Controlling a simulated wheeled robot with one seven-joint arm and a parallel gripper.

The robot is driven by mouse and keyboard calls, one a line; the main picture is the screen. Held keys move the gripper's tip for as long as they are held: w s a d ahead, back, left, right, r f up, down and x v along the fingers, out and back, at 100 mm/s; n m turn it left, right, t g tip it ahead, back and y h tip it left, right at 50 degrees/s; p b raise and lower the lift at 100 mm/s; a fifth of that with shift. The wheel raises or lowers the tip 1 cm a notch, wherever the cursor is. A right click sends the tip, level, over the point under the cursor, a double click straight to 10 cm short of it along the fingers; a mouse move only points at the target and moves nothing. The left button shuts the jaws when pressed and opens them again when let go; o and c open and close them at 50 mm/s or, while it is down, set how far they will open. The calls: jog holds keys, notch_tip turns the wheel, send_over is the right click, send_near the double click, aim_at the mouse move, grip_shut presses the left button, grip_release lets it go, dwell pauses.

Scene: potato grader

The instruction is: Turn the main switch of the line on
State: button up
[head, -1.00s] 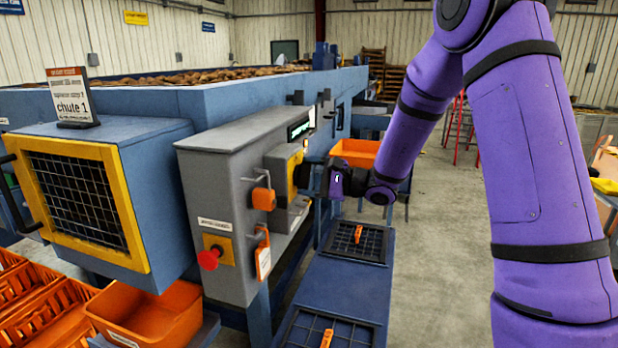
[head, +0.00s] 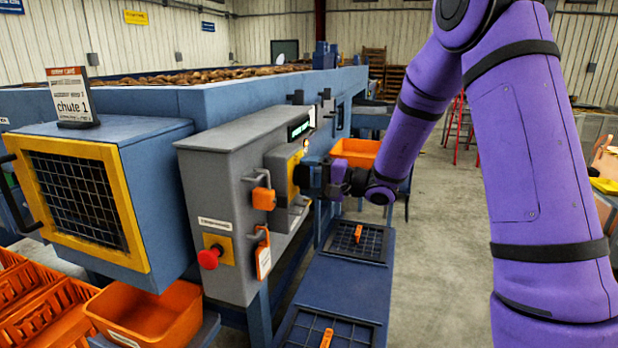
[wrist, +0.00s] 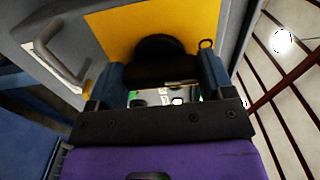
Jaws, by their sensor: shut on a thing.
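The main switch is a black rotary knob (wrist: 160,55) on a yellow plate (wrist: 122,28), seen close up in the wrist view. In the head view the yellow plate (head: 294,172) is on the right face of the grey control cabinet (head: 230,165). My gripper (wrist: 165,75) has its two blue fingers on either side of the knob and is shut on it. In the head view my gripper (head: 308,177) reaches the plate from the right and hides the knob. The knob's on and off marks cannot be read.
A red stop button (head: 209,258) and an orange tag (head: 263,262) are lower on the cabinet. An orange bin (head: 355,152) stands behind my gripper. Open floor (head: 440,240) lies to the right.

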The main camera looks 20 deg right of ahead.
dwell(0.3)
jog(key=o, duration=0.9)
jog(key=v, duration=1.1)
